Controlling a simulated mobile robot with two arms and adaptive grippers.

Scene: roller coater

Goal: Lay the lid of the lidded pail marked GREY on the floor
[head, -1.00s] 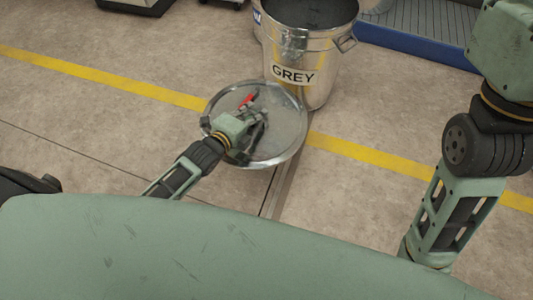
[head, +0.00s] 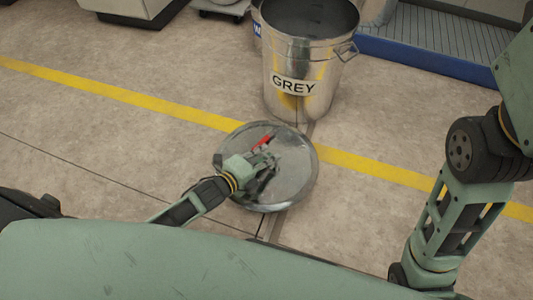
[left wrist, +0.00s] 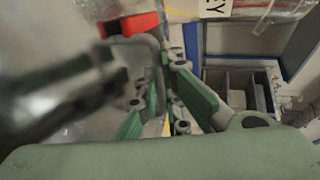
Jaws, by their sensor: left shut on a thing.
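The metal pail marked GREY (head: 312,60) stands open on the floor at the top middle of the head view, its dark inside showing. Its round metal lid (head: 298,185) is in front of the pail, apart from it, with a red handle grip (head: 264,141) on top. My left gripper (head: 266,163) is over the lid and shut on its handle. In the left wrist view the red grip (left wrist: 128,25) is close to the fingers. Whether the lid touches the floor I cannot tell. My right arm shows at the right, but its gripper is out of view.
A yellow floor line (head: 120,98) runs across behind the lid. A blue-edged grated platform (head: 425,57) is at the upper right. The floor (head: 110,150) to the left is clear.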

